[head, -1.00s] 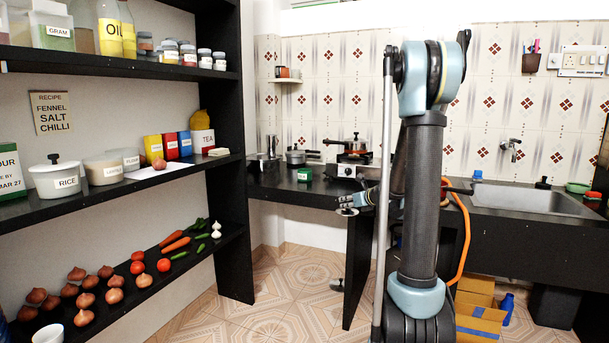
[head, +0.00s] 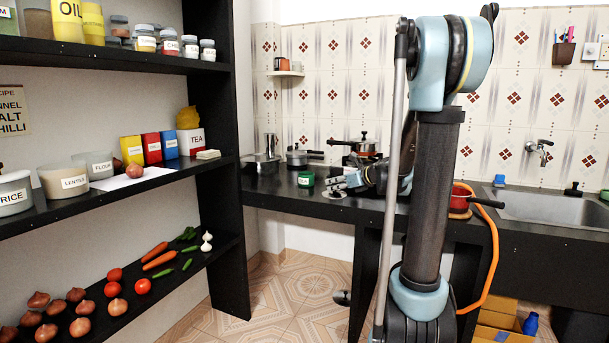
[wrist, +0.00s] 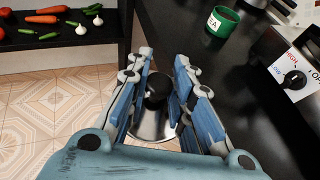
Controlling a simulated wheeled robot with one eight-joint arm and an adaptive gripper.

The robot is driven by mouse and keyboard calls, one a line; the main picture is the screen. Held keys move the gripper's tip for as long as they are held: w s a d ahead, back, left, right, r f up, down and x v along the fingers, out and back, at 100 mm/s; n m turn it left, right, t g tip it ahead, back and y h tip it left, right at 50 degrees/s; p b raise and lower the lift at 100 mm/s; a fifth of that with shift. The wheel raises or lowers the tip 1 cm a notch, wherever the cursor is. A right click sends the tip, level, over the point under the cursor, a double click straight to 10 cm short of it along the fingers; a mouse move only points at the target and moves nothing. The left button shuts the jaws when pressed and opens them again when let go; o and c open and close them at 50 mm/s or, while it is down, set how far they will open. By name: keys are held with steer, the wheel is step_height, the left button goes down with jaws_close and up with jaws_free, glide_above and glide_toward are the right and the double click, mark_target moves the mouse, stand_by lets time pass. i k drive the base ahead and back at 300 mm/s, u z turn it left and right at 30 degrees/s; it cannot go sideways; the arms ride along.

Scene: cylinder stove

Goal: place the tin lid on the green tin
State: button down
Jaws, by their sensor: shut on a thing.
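The green tin (head: 306,179), labelled TEA, stands upright on the black counter; in the wrist view (wrist: 222,22) its top looks open and dark inside. The tin lid (wrist: 150,122) is a shiny metal disc with a black knob. My gripper (wrist: 163,75) is shut on the lid's knob, with the disc below the fingers. In the head view the lid (head: 334,194) is at the counter's front edge, right of the tin and apart from it. The lid's far side is partly hidden by the fingers.
The stove (wrist: 292,70) with its knob stands right of the tin. A steel pan (head: 297,158) is behind the tin, and a pot (head: 366,146) is on the stove. The dark shelf post (head: 217,160) rises at the left.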

mark_target(306, 173)
steer(key=i, duration=0.85)
steer(key=z, duration=0.05)
